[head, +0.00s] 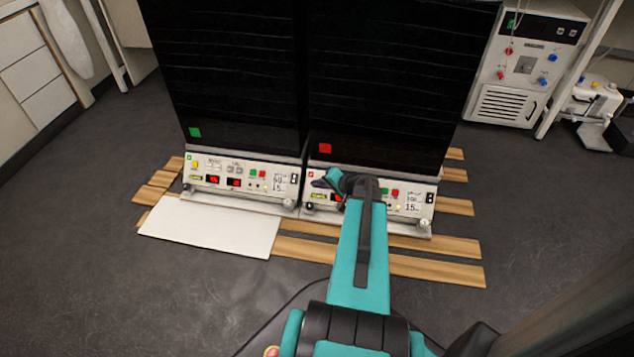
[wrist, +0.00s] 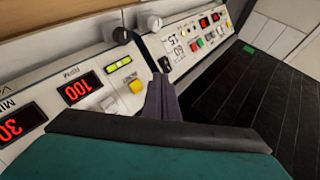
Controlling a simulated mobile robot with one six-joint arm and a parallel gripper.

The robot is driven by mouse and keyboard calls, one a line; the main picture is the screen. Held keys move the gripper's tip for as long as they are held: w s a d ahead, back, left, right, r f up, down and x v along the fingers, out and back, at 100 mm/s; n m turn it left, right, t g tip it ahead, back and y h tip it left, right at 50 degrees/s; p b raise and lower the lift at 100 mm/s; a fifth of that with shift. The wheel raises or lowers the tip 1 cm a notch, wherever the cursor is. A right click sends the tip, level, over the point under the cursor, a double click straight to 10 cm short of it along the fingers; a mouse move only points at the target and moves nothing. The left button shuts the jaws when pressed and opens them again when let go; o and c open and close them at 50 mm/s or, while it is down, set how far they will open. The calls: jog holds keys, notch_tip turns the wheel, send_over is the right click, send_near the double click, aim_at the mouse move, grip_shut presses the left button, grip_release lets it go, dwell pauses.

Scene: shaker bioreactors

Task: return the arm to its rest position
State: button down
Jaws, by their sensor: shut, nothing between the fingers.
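My gripper (head: 320,183) is in front of the right shaker's control panel (head: 408,200), near that panel's left end. My teal arm reaches up to it from the bottom of the head view and covers part of the panel. In the wrist view my gripper's dark fingers (wrist: 161,98) are together with nothing between them. They appear close to the panel's yellow button (wrist: 136,86). I cannot tell whether they touch the panel.
Two black shaker cabinets stand side by side, the left with a green square (head: 195,132), the right with a red square (head: 325,148). Wooden slats (head: 430,268) and a white board (head: 215,228) lie in front. A white instrument (head: 520,70) stands at right. Dark floor (head: 130,290) is clear at left.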

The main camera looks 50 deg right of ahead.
jog(key=w+a+r+n+y+p, duration=0.1)
jog(key=w+a+r+p, duration=0.1)
jog(key=w+a+p, duration=0.3)
jog(key=w+a+r+n+g+y+p, duration=0.1)
jog(key=a+r+p, duration=0.1)
jog(key=a, duration=0.5)
jog(key=w+a+r+n+y+p, duration=0.1)
jog(key=w+a+r+p, duration=0.15)
jog(key=a+p, duration=0.2)
jog(key=s+a+r+n+g+y+p, duration=0.2)
jog(key=a+p, duration=0.3)
jog(key=a, duration=0.6)
jog(key=s+a+r+n+g+y+p, duration=0.1)
jog(key=a+r+n+g+p, duration=0.15)
jog(key=a+p, duration=0.6)
jog(key=s+a+r+n+g+p, duration=0.3)
jog(key=s+a+n+g+p, duration=0.35)
jog(key=s+a, duration=0.9)
jog(key=s+d+r+g+h+p, duration=0.1)
jog(key=s+d+g+h+p, duration=0.1)
jog(key=s, duration=0.4)
jog(key=s+d+r+g+h+p, duration=0.2)
jog(key=s+d+h+p, duration=0.1)
jog(key=s, duration=0.4)
jog(key=shift+d+h, duration=0.25)
jog(key=shift+h, duration=0.35)
